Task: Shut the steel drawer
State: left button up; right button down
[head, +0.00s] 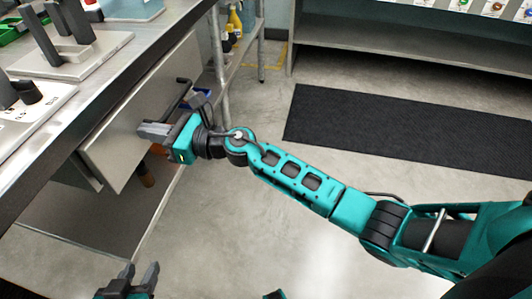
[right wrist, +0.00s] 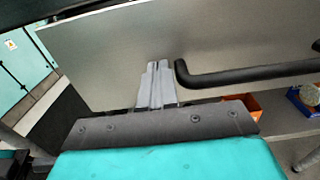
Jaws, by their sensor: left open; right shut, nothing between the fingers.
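The steel drawer (head: 115,140) is under the workbench at the left in the head view, its flat grey front facing the aisle. Its black bar handle (head: 184,90) is on the far part of the front. My right gripper (head: 150,130) is shut and empty, fingertips at the drawer front. In the right wrist view the fingers (right wrist: 157,72) point at the steel front (right wrist: 110,50), just left of the handle (right wrist: 240,78); contact cannot be told. My left gripper (head: 130,275) is open and empty at the bottom, away from the drawer.
The workbench (head: 125,50) carries fixtures along its edge. An orange bin (right wrist: 242,101) shows below the drawer in the right wrist view. A dark mat (head: 400,135) lies on the floor before a grey shelf (head: 410,45). The floor around my right arm is clear.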

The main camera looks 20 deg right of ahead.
aim_at(134, 127)
jog(key=b+x, duration=0.1)
jog(key=x, duration=0.2)
jog(key=shift+w+a+f, duration=0.1)
jog(key=shift+w+a, duration=0.05)
jog(key=shift+a, duration=0.15)
jog(key=shift+w+a, duration=0.1)
jog(key=shift+a+r, duration=0.1)
jog(key=shift+r, duration=0.25)
